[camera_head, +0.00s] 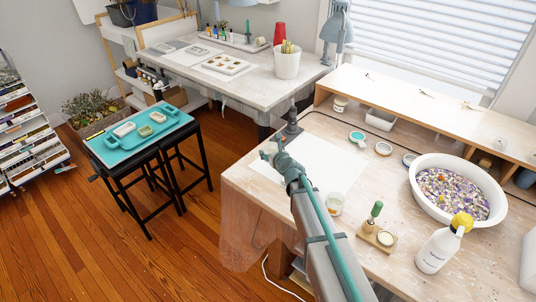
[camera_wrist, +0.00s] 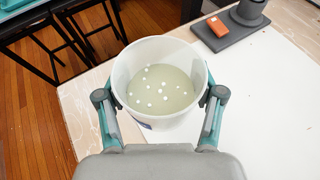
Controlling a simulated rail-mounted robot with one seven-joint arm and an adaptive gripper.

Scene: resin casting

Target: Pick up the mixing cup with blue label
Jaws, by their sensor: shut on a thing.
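A white, translucent mixing cup (camera_wrist: 135,62) fills the middle of the wrist view. It holds pale yellowish liquid with several white dots. A small dark blue patch, likely its label, shows low on the cup's outer wall. My gripper (camera_wrist: 160,97) has one finger on each side of the cup and is shut on it. In the head view my gripper (camera_head: 270,152) is over the left edge of the white sheet (camera_head: 330,160); the cup is mostly hidden there. Whether the cup touches the table is unclear.
A small cup with an orange mark (camera_head: 335,204) stands right of my arm. A dark stand (camera_head: 291,130) is just behind my gripper. A wooden-based stamp (camera_head: 378,238), spray bottle (camera_head: 440,246) and white basin (camera_head: 424,204) are farther right. The table's edge is close on the left.

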